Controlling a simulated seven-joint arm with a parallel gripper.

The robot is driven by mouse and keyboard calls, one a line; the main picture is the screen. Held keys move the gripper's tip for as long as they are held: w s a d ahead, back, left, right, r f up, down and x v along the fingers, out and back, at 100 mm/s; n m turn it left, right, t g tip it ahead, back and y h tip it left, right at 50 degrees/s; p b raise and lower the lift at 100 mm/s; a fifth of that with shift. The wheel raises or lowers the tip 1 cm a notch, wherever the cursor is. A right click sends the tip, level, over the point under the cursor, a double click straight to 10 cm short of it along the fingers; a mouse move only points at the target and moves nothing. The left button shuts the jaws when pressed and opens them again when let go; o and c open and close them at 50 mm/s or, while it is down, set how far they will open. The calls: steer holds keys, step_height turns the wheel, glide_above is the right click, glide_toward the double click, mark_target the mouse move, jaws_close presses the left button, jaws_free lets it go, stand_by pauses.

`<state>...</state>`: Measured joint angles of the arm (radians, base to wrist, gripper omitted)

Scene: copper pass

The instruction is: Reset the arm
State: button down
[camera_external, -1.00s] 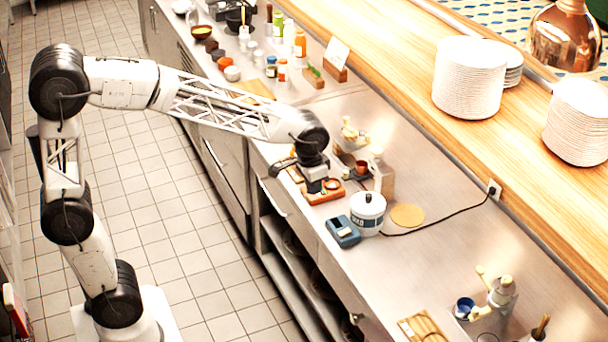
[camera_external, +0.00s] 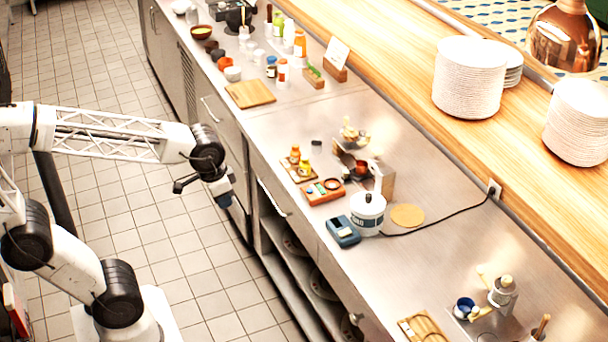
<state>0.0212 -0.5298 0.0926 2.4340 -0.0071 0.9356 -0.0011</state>
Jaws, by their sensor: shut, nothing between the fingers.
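My gripper (camera_external: 225,201) hangs at the end of my white lattice arm, over the tiled floor just left of the counter's front edge. It is small and dark in this view, shut, with nothing seen in it. It touches nothing on the counter (camera_external: 290,140). The arm is drawn back, with its last long link running across the left of the picture.
Near the counter's front edge are an orange tray (camera_external: 324,194), small bottles on a board (camera_external: 299,167), a blue device (camera_external: 343,231) and a white pot (camera_external: 368,210). A wooden board (camera_external: 250,94) lies further back. Tiled floor (camera_external: 170,230) is open beside my arm.

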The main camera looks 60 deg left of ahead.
steer(key=s+f, duration=0.1)
steer(key=s, duration=0.5)
steer(key=shift+a+f, duration=0.25)
steer(key=shift+f, duration=0.1)
